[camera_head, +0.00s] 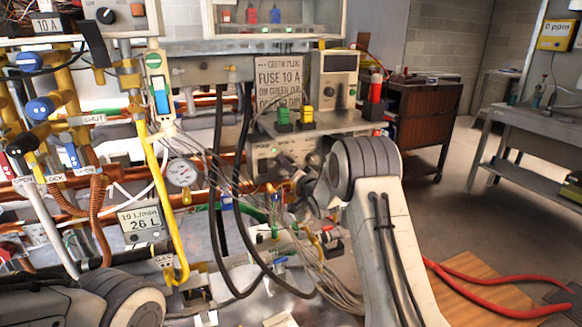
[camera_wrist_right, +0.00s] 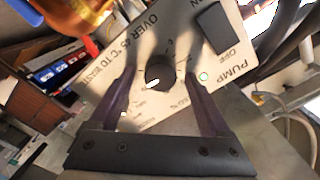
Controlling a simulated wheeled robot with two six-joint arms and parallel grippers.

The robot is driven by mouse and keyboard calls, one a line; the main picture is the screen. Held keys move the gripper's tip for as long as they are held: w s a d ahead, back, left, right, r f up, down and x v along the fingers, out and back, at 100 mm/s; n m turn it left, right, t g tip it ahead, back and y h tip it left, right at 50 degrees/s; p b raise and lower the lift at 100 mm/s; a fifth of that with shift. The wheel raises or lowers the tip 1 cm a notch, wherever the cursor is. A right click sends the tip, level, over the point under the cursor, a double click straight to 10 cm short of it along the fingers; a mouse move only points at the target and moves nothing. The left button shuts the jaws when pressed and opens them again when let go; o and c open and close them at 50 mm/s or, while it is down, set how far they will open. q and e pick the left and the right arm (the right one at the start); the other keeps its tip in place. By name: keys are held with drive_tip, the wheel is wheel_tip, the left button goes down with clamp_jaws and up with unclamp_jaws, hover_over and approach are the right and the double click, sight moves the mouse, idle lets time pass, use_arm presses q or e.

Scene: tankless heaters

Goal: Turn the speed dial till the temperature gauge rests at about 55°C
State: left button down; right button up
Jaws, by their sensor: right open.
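The speed dial is most likely the black round knob (camera_wrist_right: 160,72) on the pump box's pale panel (camera_wrist_right: 205,72) in the right wrist view. My right gripper (camera_wrist_right: 161,78) is open, with one finger on each side of the knob; I cannot tell whether they touch it. In the head view the pump box (camera_head: 268,160) stands in the middle, and my right arm hides part of its right side. A round white dial gauge (camera_head: 181,173) hangs left of it; its needle reading is too small to tell. My left gripper is not in view.
Grey cables (camera_head: 243,180) hang before the pump box.

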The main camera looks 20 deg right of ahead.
drive_tip(key=shift+w, duration=0.35)
clamp_jaws()
drive_tip(key=shift+a+n+b, duration=0.1)
drive_tip(key=shift+n+b, duration=4.1)
drive_tip(key=shift+n, duration=2.2)
